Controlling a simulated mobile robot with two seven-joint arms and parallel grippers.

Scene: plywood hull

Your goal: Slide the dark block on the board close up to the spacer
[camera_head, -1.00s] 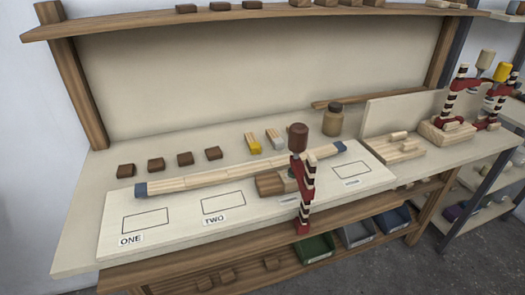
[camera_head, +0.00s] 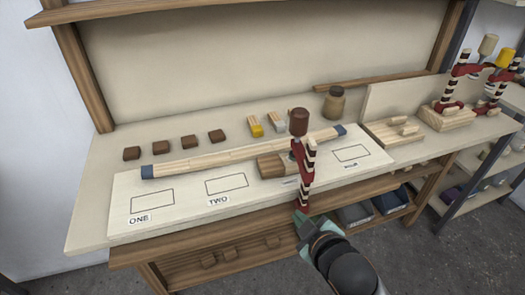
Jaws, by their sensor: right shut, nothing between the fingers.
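A white board (camera_head: 190,213) lies along the front of the bench, with outlined boxes labelled ONE, TWO and others. A brown wooden block (camera_head: 271,166) sits on it right of box TWO, partly hidden by a red clamp with striped bars and a brown handle (camera_head: 302,160). A long pale wooden strip with blue ends (camera_head: 215,157), possibly the spacer, lies along the block's back side; I cannot tell whether they touch. My left gripper is out of view.
Several small dark blocks (camera_head: 189,142) stand in a row behind the strip. Yellow-ended (camera_head: 255,126) and grey-ended pieces and a jar (camera_head: 334,104) stand at the back. More clamps (camera_head: 455,85) stand at right. The board's left part is clear.

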